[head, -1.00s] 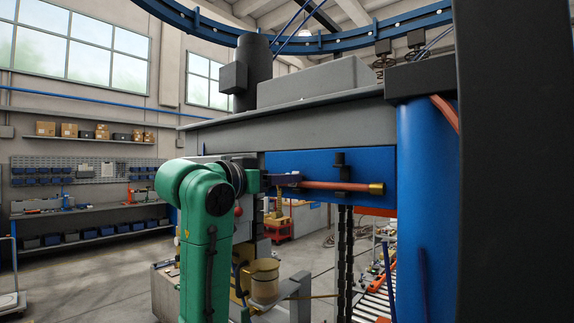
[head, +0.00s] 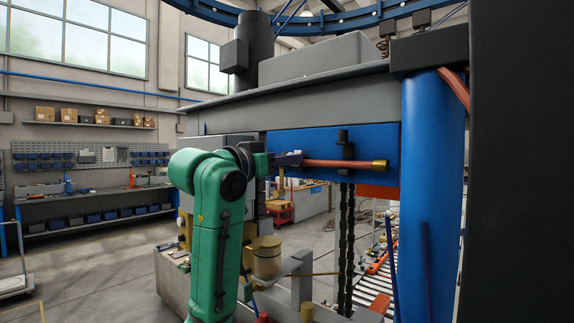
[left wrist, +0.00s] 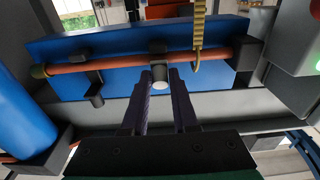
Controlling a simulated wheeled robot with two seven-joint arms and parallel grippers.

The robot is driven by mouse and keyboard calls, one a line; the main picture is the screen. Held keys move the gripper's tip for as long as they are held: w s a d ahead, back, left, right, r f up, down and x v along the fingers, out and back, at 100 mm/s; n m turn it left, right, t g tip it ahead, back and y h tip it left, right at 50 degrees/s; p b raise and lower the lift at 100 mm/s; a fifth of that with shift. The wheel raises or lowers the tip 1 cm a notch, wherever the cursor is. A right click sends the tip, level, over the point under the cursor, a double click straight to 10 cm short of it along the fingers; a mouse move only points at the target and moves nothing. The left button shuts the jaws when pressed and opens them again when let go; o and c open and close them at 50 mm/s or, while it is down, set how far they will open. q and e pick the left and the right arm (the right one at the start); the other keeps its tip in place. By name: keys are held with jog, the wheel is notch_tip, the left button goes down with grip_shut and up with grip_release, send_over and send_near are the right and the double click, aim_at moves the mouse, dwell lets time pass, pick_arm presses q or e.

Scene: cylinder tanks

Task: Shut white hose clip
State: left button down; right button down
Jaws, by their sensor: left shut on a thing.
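A blue panel (head: 370,150) carries a reddish-brown hose (head: 335,163) with a brass end. A dark clip or bracket (head: 344,150) sits around or against the hose. In the left wrist view the hose (left wrist: 110,63) runs across the blue panel, and a small white round part (left wrist: 160,76) sits just below it. My left gripper (head: 298,159) is at the left part of the hose. In the left wrist view my left gripper (left wrist: 161,80) has its dark fingers shut on the white part, which I take as the white hose clip. My right gripper is out of view.
A yellow hook-like strip (left wrist: 198,35) hangs beside the hose. A second dark bracket (left wrist: 97,88) is under the hose. A thick blue column (head: 432,180) stands close to the right. A dark chain (head: 342,235) hangs below the panel. Open floor shows at the left.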

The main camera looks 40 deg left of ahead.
pick_arm(q)
jog(key=f+t+b, duration=0.1)
jog(key=b, duration=0.1)
jog(key=t+b, duration=0.1)
jog(key=b, duration=0.2)
jog(key=f+t+b, duration=0.1)
jog(key=b, duration=0.1)
jog(key=shift+w+f+t, duration=0.25)
jog(key=shift+f+t, duration=0.1)
jog(key=shift+t, duration=0.05)
jog(key=shift+w+t+b, duration=0.1)
jog(key=shift+t+b, duration=0.5)
jog(key=shift+b, duration=0.3)
jog(key=shift+r, duration=0.1)
jog(key=c, duration=0.7)
grip_release()
jog(key=shift+c, duration=0.2)
notch_tip(320, 180, up, 20)
jog(key=p, duration=0.4)
